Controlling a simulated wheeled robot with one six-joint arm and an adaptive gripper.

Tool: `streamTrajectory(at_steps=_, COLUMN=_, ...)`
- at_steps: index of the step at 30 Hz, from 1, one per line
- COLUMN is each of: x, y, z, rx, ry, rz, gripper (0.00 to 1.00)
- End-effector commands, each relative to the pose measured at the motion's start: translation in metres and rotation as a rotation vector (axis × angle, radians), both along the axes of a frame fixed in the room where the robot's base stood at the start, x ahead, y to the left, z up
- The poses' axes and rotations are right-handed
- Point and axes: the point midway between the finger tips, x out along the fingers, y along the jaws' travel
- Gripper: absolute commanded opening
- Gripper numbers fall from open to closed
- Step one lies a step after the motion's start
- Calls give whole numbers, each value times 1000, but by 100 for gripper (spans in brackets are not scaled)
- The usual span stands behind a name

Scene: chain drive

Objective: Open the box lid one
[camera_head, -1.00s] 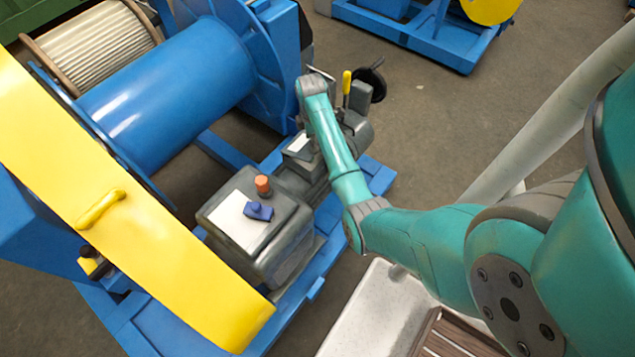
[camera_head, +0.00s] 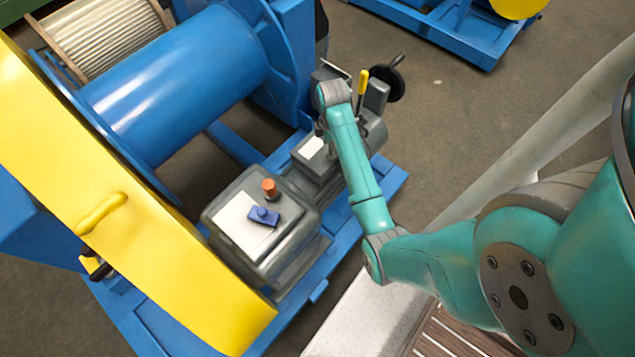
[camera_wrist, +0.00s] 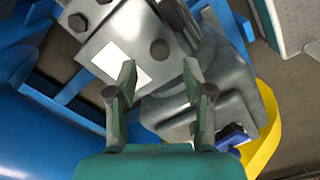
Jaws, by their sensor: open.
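My gripper (camera_wrist: 159,72) is open, with its two fingers apart and nothing between them. In the wrist view, a smaller grey metal box with bolts and a white plate (camera_wrist: 114,57) lies beyond and left of the fingertips. The same white-plated box (camera_head: 313,148) is partly behind my arm in the head view. A larger grey box (camera_head: 285,232) with a white top, an orange knob (camera_head: 269,187) and a blue part (camera_head: 263,217) sits beside it. Its blue part shows at lower right in the wrist view (camera_wrist: 230,135). I cannot tell which box has lid one; no raised lid shows.
A blue drum (camera_head: 175,85) and a long yellow guard (camera_head: 130,230) stand left of the boxes. A yellow-handled lever (camera_head: 362,82) and a black handwheel (camera_head: 397,80) rise close to my wrist. The floor (camera_head: 470,110) to the right is clear.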

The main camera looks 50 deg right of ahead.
Motion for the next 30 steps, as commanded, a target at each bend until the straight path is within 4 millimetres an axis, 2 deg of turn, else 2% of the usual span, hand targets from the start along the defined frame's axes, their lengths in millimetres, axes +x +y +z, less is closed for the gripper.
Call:
streamTrajectory(at_steps=3, x=1, y=-1, z=21, rx=-3, ry=-4, rz=0, gripper=51)
streamTrajectory(at_steps=11, x=1, y=-1, z=62, rx=-4, ry=-5, rz=0, gripper=51)
streamTrajectory(at_steps=21, x=-9, y=37, z=20, rx=-55, ry=-94, rz=-72, gripper=51)
streamTrajectory(at_steps=30, x=-20, y=70, z=-7, rx=-91, ry=-190, rz=-140, gripper=51)
